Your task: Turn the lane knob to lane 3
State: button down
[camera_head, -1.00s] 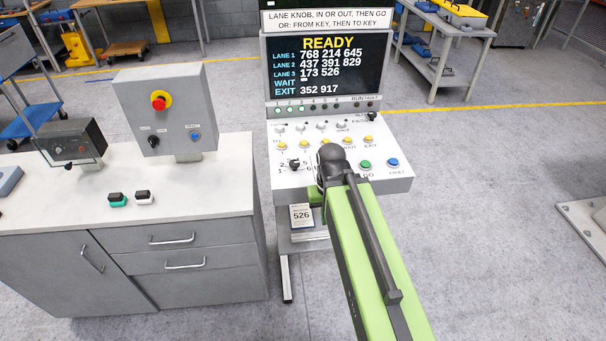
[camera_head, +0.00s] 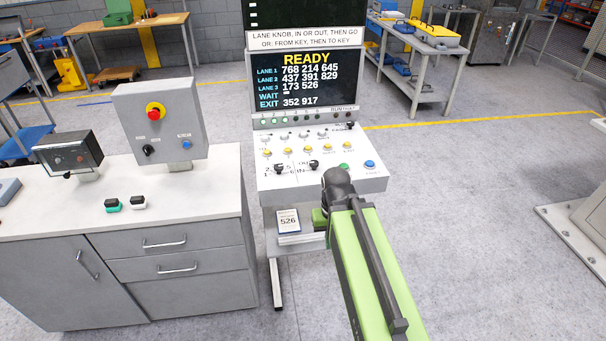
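The lane knob (camera_head: 279,168) is a black knob at the lower left of the white sloping control panel (camera_head: 265,185), with small lane digits around it. A second black knob (camera_head: 313,165) sits to its right. The digits and the knobs' pointers are too small to read surely. My green arm reaches up from the bottom of the picture to a black joint in front of the panel's lower edge, right of and below the lane knob. My gripper's fingers are hidden or out of sight. I see no contact with the lane knob.
The panel's screen (camera_head: 306,82) reads READY. Yellow buttons, a green button (camera_head: 343,167) and a blue button (camera_head: 369,164) lie near the knobs. A card (camera_head: 288,222) reading 526 is on a shelf below.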

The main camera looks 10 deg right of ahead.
aim_at(278, 168)
jog(key=u, duration=5.8)
jog(key=k, duration=0.55)
jog(key=z, duration=5.9)
jog(key=k, duration=0.55)
jog(key=u, duration=1.2)
jog(key=i, duration=0.75)
jog(key=u, duration=0.05)
